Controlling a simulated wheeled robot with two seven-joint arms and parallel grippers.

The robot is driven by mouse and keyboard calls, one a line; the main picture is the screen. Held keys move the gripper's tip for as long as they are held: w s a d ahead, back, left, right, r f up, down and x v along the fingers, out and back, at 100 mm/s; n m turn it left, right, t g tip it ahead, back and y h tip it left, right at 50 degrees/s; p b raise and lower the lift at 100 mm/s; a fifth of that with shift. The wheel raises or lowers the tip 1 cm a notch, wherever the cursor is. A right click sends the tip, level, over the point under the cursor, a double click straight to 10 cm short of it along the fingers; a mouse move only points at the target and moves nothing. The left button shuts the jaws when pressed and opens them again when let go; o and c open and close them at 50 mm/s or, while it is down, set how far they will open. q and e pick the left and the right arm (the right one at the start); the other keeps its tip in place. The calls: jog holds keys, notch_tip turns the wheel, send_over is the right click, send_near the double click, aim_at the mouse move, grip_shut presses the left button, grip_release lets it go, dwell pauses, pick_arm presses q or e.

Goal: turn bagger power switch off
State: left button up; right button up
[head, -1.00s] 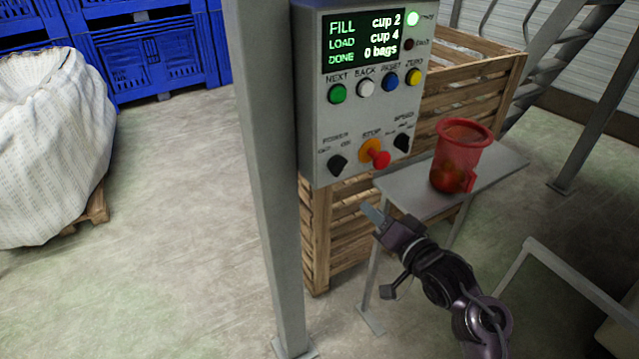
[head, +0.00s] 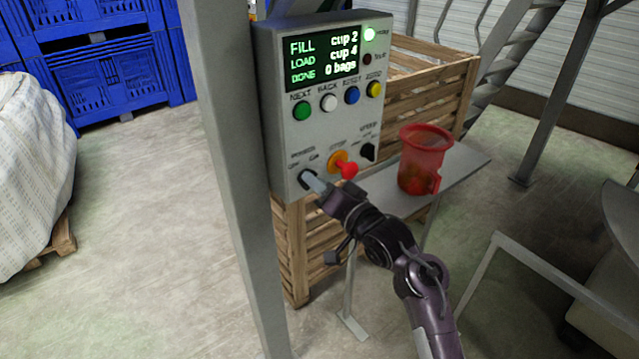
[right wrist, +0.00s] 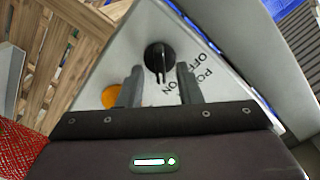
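The bagger control box (head: 276,80) hangs on a grey post, its lit screen reading FILL cup 2, LOAD cup 4, DONE 0 bags. The black power switch (right wrist: 159,58) sits low on the panel; in the right wrist view it lies between and just beyond my fingertips, with OFF and ON marked beside it. My right gripper (right wrist: 158,80) is open, with a finger on either side of the knob and no clear contact. In the head view the gripper (head: 312,182) reaches the panel's lower left and partly hides the power switch (head: 302,178). My left gripper is not in view.
A red-orange stop button (head: 347,168) sticks out right of the power switch, with the black speed knob (head: 368,151) beyond. A wooden crate (head: 400,85) is behind the box.

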grip_shut()
jog(key=shift+n, duration=0.4)
jog(key=n+b, duration=0.1)
jog(key=n, duration=1)
jog(key=n+b, duration=0.1)
jog(key=n, duration=0.5)
jog(key=shift+s+a+b, duration=0.25)
jog(key=shift+a+b, duration=0.05)
jog(key=shift+a, duration=0.05)
dwell(0.4)
